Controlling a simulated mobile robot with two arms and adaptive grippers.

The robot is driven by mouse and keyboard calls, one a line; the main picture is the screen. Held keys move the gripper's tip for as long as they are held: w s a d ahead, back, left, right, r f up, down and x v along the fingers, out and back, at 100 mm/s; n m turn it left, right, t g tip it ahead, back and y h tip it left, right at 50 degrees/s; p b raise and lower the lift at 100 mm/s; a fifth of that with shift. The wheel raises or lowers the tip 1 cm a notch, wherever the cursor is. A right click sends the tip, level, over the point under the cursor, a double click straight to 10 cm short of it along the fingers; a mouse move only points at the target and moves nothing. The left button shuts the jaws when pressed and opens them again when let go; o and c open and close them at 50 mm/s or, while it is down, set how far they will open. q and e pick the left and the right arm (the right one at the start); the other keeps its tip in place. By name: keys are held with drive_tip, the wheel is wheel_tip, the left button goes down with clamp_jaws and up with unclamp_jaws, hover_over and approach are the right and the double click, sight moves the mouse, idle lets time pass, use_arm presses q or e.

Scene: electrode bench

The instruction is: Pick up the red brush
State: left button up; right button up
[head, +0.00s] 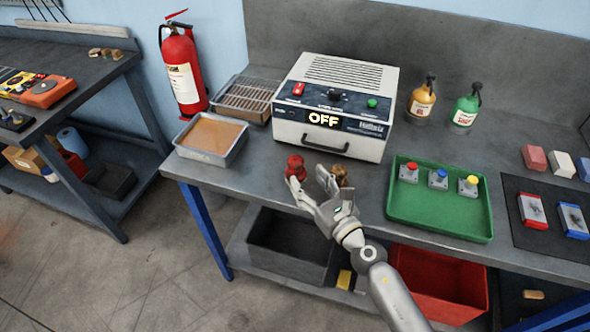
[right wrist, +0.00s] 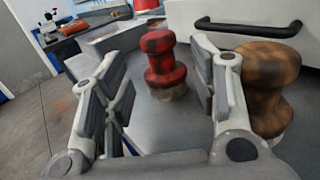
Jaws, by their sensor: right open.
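The red brush (head: 295,167) stands upright on the grey bench in front of the white oven. It also shows in the right wrist view (right wrist: 163,62), a worn red knob-shaped handle on a pale base. My right gripper (head: 309,178) is open, its fingers pointing at the brush. In the right wrist view the brush stands beyond and between the two open fingers (right wrist: 160,105), with nothing held. A brown brush-like piece (right wrist: 265,80) stands just right of the right finger; in the head view it is partly hidden behind the gripper (head: 340,174). My left gripper is not in view.
The white oven (head: 338,90) with a black handle and "OFF" display stands close behind. A tray of brown material (head: 211,160) is at left. A green tray (head: 437,225) with several button-topped pieces is at right. Yellow (head: 422,103) and green (head: 465,112) bottles stand at the back.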

sight(299, 169)
drive_tip(key=shift+w+a, duration=0.35)
drive_tip(key=shift+w, duration=0.25)
drive_tip(key=x, duration=0.5)
drive_tip(key=shift+b, duration=0.3)
drive_tip(key=shift+w+a+f, duration=0.1)
drive_tip(key=shift+w+a, duration=0.05)
drive_tip(key=shift+w, duration=0.1)
drive_tip(key=c, duration=0.5)
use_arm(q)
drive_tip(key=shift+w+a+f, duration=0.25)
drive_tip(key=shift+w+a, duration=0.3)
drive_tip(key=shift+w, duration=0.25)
use_arm(e)
drive_tip(key=c, duration=0.5)
